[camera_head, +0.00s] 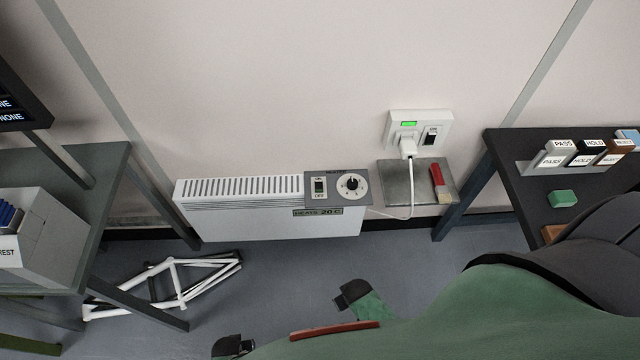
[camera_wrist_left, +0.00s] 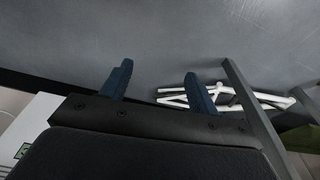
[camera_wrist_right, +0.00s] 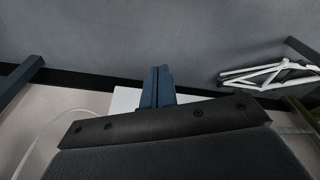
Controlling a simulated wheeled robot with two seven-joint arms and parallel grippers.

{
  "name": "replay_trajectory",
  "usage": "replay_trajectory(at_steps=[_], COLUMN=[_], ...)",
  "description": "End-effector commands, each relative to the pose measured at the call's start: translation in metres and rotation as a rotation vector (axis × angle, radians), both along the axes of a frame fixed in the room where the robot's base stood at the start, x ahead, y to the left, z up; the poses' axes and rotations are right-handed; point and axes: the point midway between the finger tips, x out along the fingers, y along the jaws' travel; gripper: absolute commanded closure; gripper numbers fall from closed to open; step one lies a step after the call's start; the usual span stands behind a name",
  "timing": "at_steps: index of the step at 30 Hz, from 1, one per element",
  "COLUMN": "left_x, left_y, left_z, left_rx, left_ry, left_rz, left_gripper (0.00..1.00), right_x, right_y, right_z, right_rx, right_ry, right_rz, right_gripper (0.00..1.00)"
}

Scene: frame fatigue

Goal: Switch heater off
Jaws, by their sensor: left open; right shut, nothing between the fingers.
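The white heater (camera_head: 270,220) is on the wall in the head view. Its grey control panel (camera_head: 337,202) carries a small dark switch (camera_head: 319,186) labelled OFF below and a round dial (camera_head: 352,185). I cannot tell the switch's position for sure. A label on the front appears to read "HEATS 20 C". The heater's edge also shows in the left wrist view (camera_wrist_left: 30,128). My left gripper (camera_wrist_left: 156,78) is open and empty. My right gripper (camera_wrist_right: 160,72) is shut and empty, with a white surface behind it. Neither gripper's fingers are clear in the head view.
A wall socket (camera_head: 418,128) right of the heater has a lit green display, a dark rocker and a plug (camera_head: 408,147) with a white cord. A brush (camera_head: 439,182) lies on a grey shelf (camera_head: 405,180). A white bike frame (camera_head: 175,285) is on the floor. Tables stand both sides.

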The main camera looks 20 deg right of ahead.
Motion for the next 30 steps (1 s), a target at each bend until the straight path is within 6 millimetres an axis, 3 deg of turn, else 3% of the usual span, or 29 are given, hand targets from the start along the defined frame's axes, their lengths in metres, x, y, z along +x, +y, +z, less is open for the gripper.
replay_trajectory(at_steps=[5, 14, 30], left_x=[-0.013, -0.026, -0.034], left_y=[0.001, 0.004, 0.009], left_z=[-0.030, -0.056, -0.074], left_rx=[0.001, 0.003, 0.007], left_ry=[0.008, 0.011, 0.003], left_rz=[-0.002, -0.004, -0.008], left_gripper=[0.39, 0.39, 0.39], right_x=[0.005, 0.023, 0.057], right_y=[0.000, -0.001, 0.007], right_z=[0.009, 0.069, 0.241], right_rx=[0.000, 0.000, 0.033], right_ry=[-0.006, -0.027, -0.075], right_rz=[-0.001, -0.004, -0.011], right_gripper=[1.00, 1.00, 1.00])
